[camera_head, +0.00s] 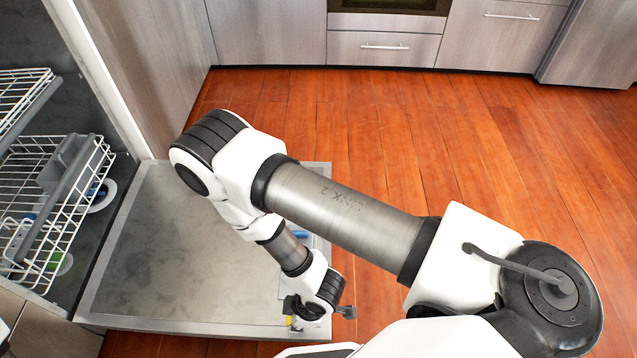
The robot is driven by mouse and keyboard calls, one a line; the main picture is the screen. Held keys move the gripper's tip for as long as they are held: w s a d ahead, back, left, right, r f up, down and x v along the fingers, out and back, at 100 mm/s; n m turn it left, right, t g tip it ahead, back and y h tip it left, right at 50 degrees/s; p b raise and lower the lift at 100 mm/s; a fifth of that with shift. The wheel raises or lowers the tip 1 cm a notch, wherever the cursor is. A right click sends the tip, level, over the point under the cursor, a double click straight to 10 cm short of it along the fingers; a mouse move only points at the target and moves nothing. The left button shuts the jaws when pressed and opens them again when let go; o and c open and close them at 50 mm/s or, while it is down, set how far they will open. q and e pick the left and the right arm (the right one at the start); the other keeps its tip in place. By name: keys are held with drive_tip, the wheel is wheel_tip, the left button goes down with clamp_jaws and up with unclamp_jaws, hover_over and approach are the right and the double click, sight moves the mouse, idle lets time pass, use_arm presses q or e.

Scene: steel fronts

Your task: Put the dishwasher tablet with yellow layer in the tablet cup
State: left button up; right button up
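My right gripper (322,311) is low over the near right corner of the open dishwasher door (165,250), seen from above and behind. Dark finger parts show, but the gap between them is unclear. A small yellow patch (290,320) shows at the gripper's left side. It may be the tablet's yellow layer, but it is too small and too covered to be sure, or to tell whether it is held. A pale grey part at the door's right side, partly behind my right arm, may belong to the tablet cup. My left gripper is not visible.
Wire dishwasher racks (45,232) stand at the left, with dishes in the lower one. A small blue item (301,234) shows on the door beside my forearm. Steel cabinet fronts (265,32) line the back. The wooden floor (480,150) is clear.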

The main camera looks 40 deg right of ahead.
drive_tip(key=w+b, duration=0.1)
drive_tip(key=b, duration=0.2)
drive_tip(key=w+d+f+b, duration=0.1)
drive_tip(key=b, duration=0.2)
drive_tip(key=shift+w+d+f, duration=0.1)
drive_tip(key=shift+d+f, duration=0.1)
drive_tip(key=shift+f, duration=0.05)
drive_tip(key=w+d+b, duration=0.1)
drive_tip(key=w+d, duration=0.1)
drive_tip(key=w, duration=0.1)
drive_tip(key=w+d+b, duration=0.1)
drive_tip(key=w+d, duration=0.2)
drive_tip(key=w, duration=0.1)
drive_tip(key=w+d+b, duration=0.2)
drive_tip(key=w, duration=0.1)
drive_tip(key=shift+w+d+f, duration=0.1)
drive_tip(key=shift+w+d, duration=0.2)
drive_tip(key=shift+d, duration=0.05)
wheel_tip(320, 180, down, 4)
drive_tip(key=b, duration=0.3)
drive_tip(key=shift+r, duration=0.4)
clamp_jaws()
drive_tip(key=shift+f, duration=0.2)
drive_tip(key=o, duration=0.6)
unclamp_jaws()
drive_tip(key=shift+r, duration=0.1)
